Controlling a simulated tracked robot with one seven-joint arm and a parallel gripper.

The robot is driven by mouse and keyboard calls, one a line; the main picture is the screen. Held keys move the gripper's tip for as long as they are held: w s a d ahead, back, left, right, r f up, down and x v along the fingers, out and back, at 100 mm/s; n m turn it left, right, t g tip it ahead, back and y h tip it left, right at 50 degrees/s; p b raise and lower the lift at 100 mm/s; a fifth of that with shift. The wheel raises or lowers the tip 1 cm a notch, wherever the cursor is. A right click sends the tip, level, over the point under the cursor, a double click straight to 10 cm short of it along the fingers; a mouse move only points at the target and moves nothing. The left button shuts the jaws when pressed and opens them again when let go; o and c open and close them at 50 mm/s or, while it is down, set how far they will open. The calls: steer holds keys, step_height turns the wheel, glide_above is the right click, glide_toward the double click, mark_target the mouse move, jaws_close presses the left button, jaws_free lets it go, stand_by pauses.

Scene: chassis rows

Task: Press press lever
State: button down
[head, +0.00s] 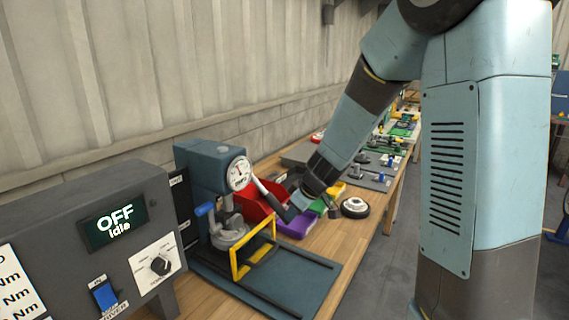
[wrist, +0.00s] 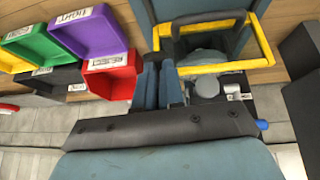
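The press (head: 212,165) is a blue-grey column with a round white dial on the left of the bench. A slim grey bar, which looks like the press lever (head: 267,193), slopes down from beside the dial towards my gripper (head: 290,212). My gripper is right of the press, by the bar's lower end; I cannot tell whether they touch. In the wrist view, the two blue-grey fingers of my gripper (wrist: 158,68) are close together with nothing visible between them. The lever cannot be made out there.
A yellow guard frame (head: 252,250) stands before the press; it also shows in the wrist view (wrist: 212,68). A red bin (head: 252,203) and a purple bin (head: 297,226) are beside my gripper. A grey control box (head: 85,230) reading OFF stands left. A round part (head: 354,208) lies farther right.

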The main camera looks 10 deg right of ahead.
steer(key=s+d+r, duration=0.4)
steer(key=s+d, duration=0.4)
steer(key=shift+s+d+r, duration=0.2)
steer(key=shift+d+r, duration=0.05)
steer(key=shift+d, duration=0.15)
steer(key=s+d+r+m+h, duration=0.2)
steer(key=s+r+m, duration=0.3)
steer(key=s+r, duration=0.2)
steer(key=s+d+r+m+t+h, duration=0.1)
steer(key=s+r+m, duration=0.4)
steer(key=s, duration=0.6)
step_height(320, 180, up, 3)
steer(key=shift+d+f+h, duration=0.15)
steer(key=shift+d+h, duration=0.3)
steer(key=shift+h, duration=0.15)
steer(key=c, duration=1.9)
jaws_free()
steer(key=shift+s, duration=0.1)
